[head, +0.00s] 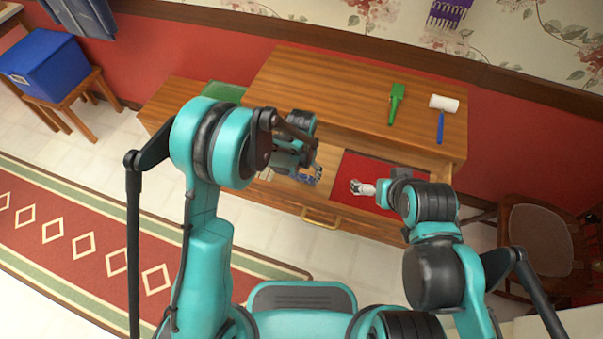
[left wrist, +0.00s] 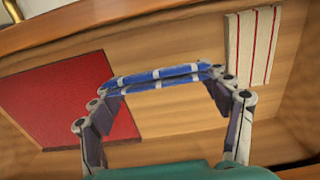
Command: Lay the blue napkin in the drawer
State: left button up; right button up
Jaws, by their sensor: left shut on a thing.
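The drawer (head: 372,223) is pulled out of the wooden cabinet; its bare wooden floor (left wrist: 175,118) fills the left wrist view. The blue napkin (left wrist: 160,78), with white stripes, is folded and held between the fingertips of my left gripper (left wrist: 162,88), over the drawer. A bit of the napkin (head: 311,177) shows in the head view below the left gripper (head: 308,168); my arm hides part of it. My right gripper (head: 363,188) is above the red part of the drawer; its opening is too small to judge.
A white cloth with red stripes (left wrist: 252,45) lies on the other, with bare wood between. A green object (head: 396,103) and a blue-handled tool with white head (head: 441,120) rest on the cabinet top.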

pick_arm(q)
jog(key=o, duration=1.4)
jog(key=shift+c, duration=0.2)
jog(key=shift+r+p, duration=0.25)
jog(key=shift+p, duration=0.05)
notch_tip(320, 180, up, 13)
jog(key=p, duration=0.6)
jog(key=s+a+r+n+t, duration=0.25)
jog(key=s+a+r, duration=0.45)
jog(key=a+r, duration=0.4)
jog(key=s+a+r+n+t, duration=0.1)
jog(key=s+a+r+t, duration=0.3)
jog(key=s, duration=0.5)
jog(key=shift+a+t+b, duration=0.3)
jog(key=shift+a+t, duration=0.05)
jog(key=shift+a, duration=0.6)
jog(key=shift+s, duration=0.1)
